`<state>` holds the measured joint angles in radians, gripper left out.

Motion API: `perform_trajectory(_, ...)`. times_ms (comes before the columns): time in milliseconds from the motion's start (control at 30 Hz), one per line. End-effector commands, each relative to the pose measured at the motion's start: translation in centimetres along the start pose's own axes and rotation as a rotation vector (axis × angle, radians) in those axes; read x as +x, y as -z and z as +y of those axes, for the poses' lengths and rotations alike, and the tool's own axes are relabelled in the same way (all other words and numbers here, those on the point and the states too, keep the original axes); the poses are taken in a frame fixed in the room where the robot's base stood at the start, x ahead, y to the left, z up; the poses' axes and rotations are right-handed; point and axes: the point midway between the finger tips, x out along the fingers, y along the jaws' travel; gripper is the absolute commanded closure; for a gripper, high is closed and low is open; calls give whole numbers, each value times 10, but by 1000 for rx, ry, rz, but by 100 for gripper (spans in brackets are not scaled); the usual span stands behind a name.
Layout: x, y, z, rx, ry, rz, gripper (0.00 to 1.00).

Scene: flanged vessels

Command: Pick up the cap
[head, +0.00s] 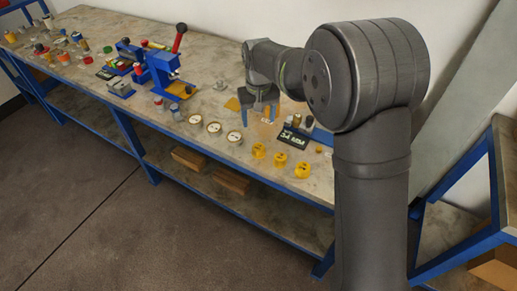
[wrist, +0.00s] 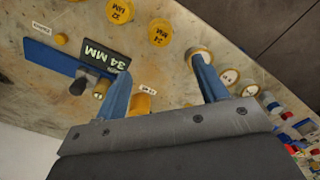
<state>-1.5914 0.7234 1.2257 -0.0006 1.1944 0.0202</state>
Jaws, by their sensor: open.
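Several yellow round caps lie on the bench. In the head view three stand in a row near its front edge: a left cap (head: 258,150), a middle cap (head: 280,159) and a right cap (head: 302,170). In the wrist view two show dark size markings, one at the top (wrist: 120,10) and one lower right (wrist: 160,32). Another yellow-rimmed piece (wrist: 200,54) is partly hidden by my right finger. My gripper (head: 258,120) is open above the bench. In the wrist view the gripper (wrist: 160,68) has blue fingers spread wide, with no cap held between them.
A black "34 MM" sign (head: 293,138) stands beside a blue block. An orange-yellow piece (wrist: 141,103) shows beside my left finger. White-faced round pieces (head: 214,128) lie left of the caps. A blue press with a red-knobbed lever (head: 165,65) stands further left.

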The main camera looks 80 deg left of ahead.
Motion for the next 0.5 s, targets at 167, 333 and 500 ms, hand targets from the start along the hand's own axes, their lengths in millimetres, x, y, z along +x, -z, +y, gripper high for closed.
perform_trajectory(167,42,0,0,0,0,-3,34)
perform_trajectory(333,74,0,0,1,0,-1,34)
perform_trajectory(500,88,0,0,1,1,1,34)
